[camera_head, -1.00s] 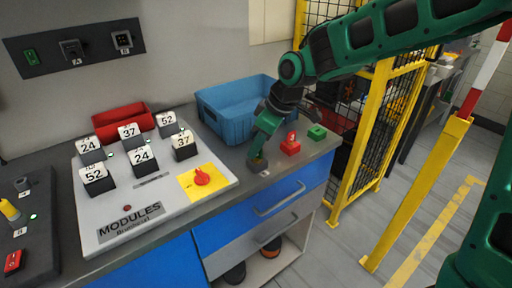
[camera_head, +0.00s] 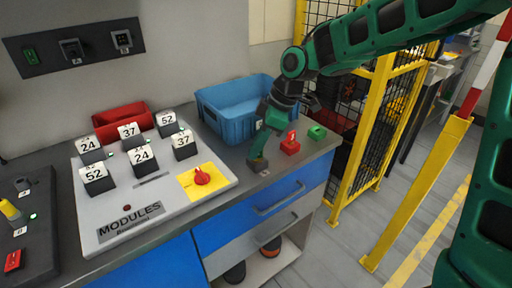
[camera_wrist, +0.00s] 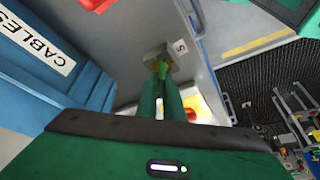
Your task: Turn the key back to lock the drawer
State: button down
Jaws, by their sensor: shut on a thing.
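My gripper (camera_head: 260,156) points down at the right part of the counter, its fingers close together on the key (camera_wrist: 163,68). The key shows in the wrist view as a small yellow-green piece between the fingertips, mostly hidden. It sits at a small grey lock block (camera_wrist: 152,56) on the counter, with a white label beside it. The fingertips also cover much of the block in the head view. The blue drawer (camera_head: 240,217) below the counter edge appears closed, with a grey handle. The key's exact angle cannot be told.
A blue bin (camera_head: 212,119) stands behind my gripper. A white module board (camera_head: 110,223) with numbered blocks and a red knob (camera_head: 202,177) lies to the left. A yellow fence (camera_head: 372,130) stands at right.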

jog(key=shift+s+f+n+g, duration=0.1)
jog(key=shift+n+g, duration=0.3)
jog(key=shift+n, duration=0.6)
jog(key=shift+n+g, duration=0.6)
jog(key=shift+n, duration=0.9)
jog(key=shift+n+g+h, duration=0.3)
jog(key=shift+n+g, duration=0.2)
jog(key=shift+n, duration=1)
jog(key=n+g, duration=0.1)
jog(key=n, duration=0.2)
jog(key=shift+h, duration=0.4)
jog(key=c, duration=1.8)
grip_release()
